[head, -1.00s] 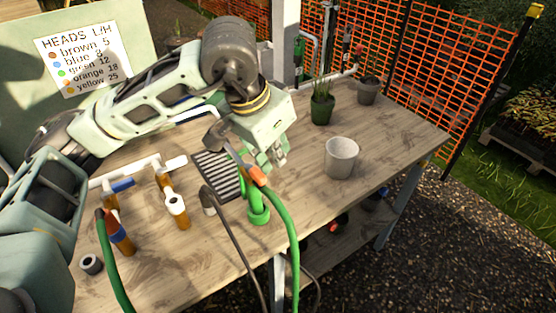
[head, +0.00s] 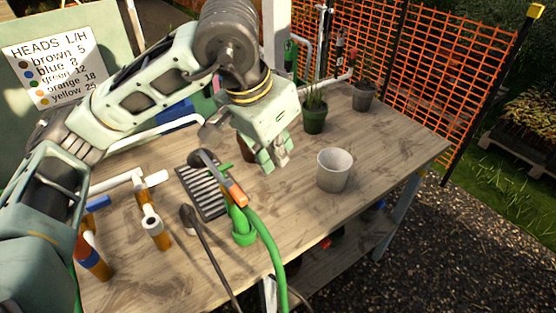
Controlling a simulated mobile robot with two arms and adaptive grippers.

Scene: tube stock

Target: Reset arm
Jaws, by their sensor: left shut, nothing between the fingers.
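My left arm reaches in from the left over the wooden table (head: 350,215). My left gripper (head: 275,163) is shut and empty, held above the table. It is to the left of a white pot (head: 334,169) and apart from it in the picture. A green hose (head: 268,245) with an orange-collared fitting (head: 236,194) is below the gripper, next to a dark slatted grate (head: 203,190). My right gripper is not in view.
White pipes with orange-brown and blue parts (head: 152,228) stand at the table's left. Potted plants (head: 315,116) (head: 363,96) are at the back right. An orange mesh fence (head: 440,75) stands behind. A sign (head: 54,64) hangs at upper left. The table's right front is clear.

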